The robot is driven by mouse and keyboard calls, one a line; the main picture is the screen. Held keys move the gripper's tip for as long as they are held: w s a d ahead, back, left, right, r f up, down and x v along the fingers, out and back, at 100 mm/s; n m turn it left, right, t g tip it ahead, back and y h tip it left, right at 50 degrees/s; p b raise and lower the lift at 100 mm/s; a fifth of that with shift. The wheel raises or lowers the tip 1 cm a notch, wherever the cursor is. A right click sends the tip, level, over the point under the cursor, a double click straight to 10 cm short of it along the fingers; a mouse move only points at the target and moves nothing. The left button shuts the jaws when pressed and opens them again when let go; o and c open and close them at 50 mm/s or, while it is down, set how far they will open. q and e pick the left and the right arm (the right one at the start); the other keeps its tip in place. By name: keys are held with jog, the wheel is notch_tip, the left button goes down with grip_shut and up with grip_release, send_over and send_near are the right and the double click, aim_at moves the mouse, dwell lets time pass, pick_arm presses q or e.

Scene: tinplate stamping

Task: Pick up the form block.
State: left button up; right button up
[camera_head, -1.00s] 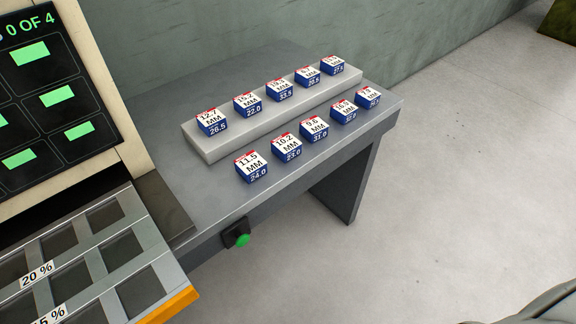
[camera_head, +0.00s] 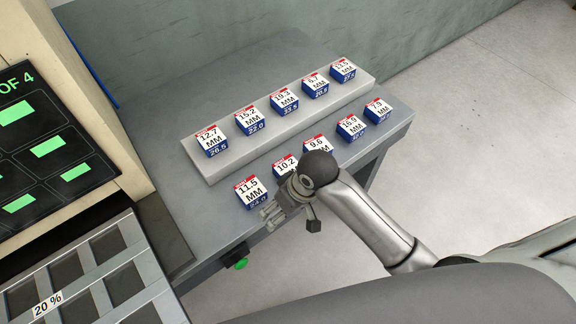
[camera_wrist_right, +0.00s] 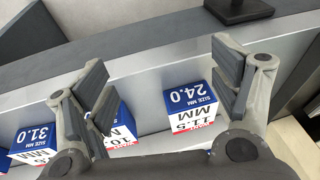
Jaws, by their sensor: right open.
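The form blocks are small blue-and-white blocks with red-edged tops. In the head view the 11.5 MM block (camera_head: 250,190) stands at the near-left end of the front row. The 10.2 MM block (camera_head: 284,164) and 9.6 MM block (camera_head: 318,145) are partly covered by my right arm. My right gripper (camera_head: 274,210) hangs at the table's front edge, just right of the 11.5 block. In the right wrist view the open right gripper (camera_wrist_right: 160,65) has the 11.5 block (camera_wrist_right: 188,108) between its fingers in the picture, apart from them. The left gripper is out of view.
A raised grey step (camera_head: 225,168) carries a back row of several similar blocks. The 16.9 MM block (camera_head: 351,127) and another at its right continue the front row. A green button (camera_head: 240,263) sits on the table's front. A slotted tray (camera_head: 85,270) and screen (camera_head: 45,140) stand left.

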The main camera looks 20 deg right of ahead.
jog(key=shift+n+g+h, duration=0.4)
jog(key=w+r, duration=0.4)
jog(key=shift+w+r, duration=0.1)
jog(key=shift+w, duration=0.2)
jog(key=shift+m+g+h, duration=0.5)
jog(key=shift+g+h, duration=0.1)
jog(key=shift+h, duration=0.3)
jog(key=w+d+r, duration=0.1)
jog(key=w, duration=0.1)
jog(key=w+d+r, duration=0.3)
jog(key=w, duration=0.1)
jog(key=shift+w+d+r, duration=0.15)
jog(key=shift+w+r, duration=0.15)
jog(key=shift+w+d+r, duration=0.2)
jog(key=shift+d+r, duration=0.05)
jog(key=shift+f+p, duration=0.15)
jog(key=shift+p, duration=0.15)
send_over(288, 167)
notch_tip(288, 167, down, 5)
jog(key=shift+s+r+p, duration=0.15)
jog(key=shift+r+p, duration=0.05)
jog(key=shift+p, duration=0.15)
jog(key=shift+f+p, duration=0.85)
jog(key=shift+f, duration=2)
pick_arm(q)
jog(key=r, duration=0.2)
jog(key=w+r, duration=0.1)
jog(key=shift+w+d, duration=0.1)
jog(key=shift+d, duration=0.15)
